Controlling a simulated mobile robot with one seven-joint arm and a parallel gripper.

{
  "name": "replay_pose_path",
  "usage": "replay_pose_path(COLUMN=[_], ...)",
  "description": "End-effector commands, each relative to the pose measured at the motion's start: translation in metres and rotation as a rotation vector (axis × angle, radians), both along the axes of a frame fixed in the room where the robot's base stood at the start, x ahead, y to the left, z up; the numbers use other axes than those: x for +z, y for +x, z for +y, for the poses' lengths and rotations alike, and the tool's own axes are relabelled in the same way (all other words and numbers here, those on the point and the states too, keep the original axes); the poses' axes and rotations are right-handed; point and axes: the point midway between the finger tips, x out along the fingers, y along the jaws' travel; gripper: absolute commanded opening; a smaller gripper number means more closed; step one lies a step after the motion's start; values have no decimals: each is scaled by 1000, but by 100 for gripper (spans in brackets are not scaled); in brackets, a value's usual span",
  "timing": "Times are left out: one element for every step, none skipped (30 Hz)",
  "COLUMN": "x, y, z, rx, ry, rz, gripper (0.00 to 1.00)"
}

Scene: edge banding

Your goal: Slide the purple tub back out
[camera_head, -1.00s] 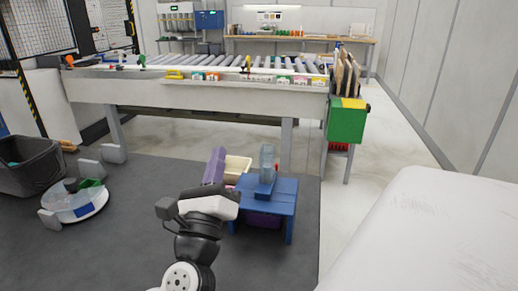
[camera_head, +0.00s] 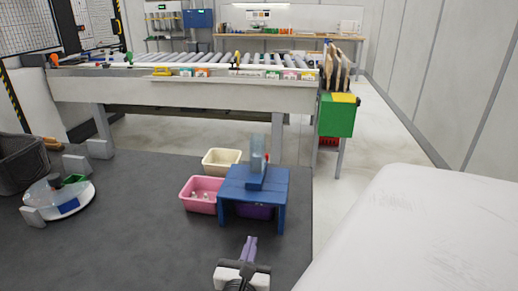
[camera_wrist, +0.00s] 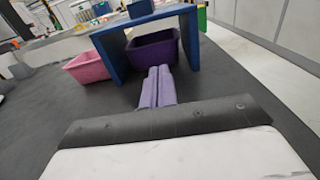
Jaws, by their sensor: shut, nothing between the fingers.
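In the head view only a strip of the purple tub (camera_head: 256,212) shows below the top of the blue stool (camera_head: 279,190). My gripper (camera_head: 252,240) is in front of the stool with its purple fingers together and empty. In the wrist view the fingertips (camera_wrist: 158,70) point at the tub's front. I cannot tell whether they touch it.
Dark mat in front is clear.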

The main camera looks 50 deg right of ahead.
Motion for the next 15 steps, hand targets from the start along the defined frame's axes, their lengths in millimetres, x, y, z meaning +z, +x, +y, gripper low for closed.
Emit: replay_pose_path(x=[-8,-8,-8,-8,-8,-8,-8,-7,-7,-7,-4,4,4,4,3], y=[2,3,4,5,6,7,8,8,9,9,10,16,19,22,26], z=[-3,-4,-7,-8,-10,-12,-14,-16,-18,-20,-23,-32,-39,-45,-52], rx=[0,0,0,0,0,0,-1,-1,-1,-3,-4,-1,-2,-1,-2], ry=[0,1,1,0,0,-1,-1,-1,-2,-1,-2,0,0,0,0], rz=[-4,-4,-4,-4,-2,-3,-3,-3,-2,-2,-2,0,1,1,1], gripper=[0,0,0,0,0,0,0,0,0,0,0,0,0,0,0])
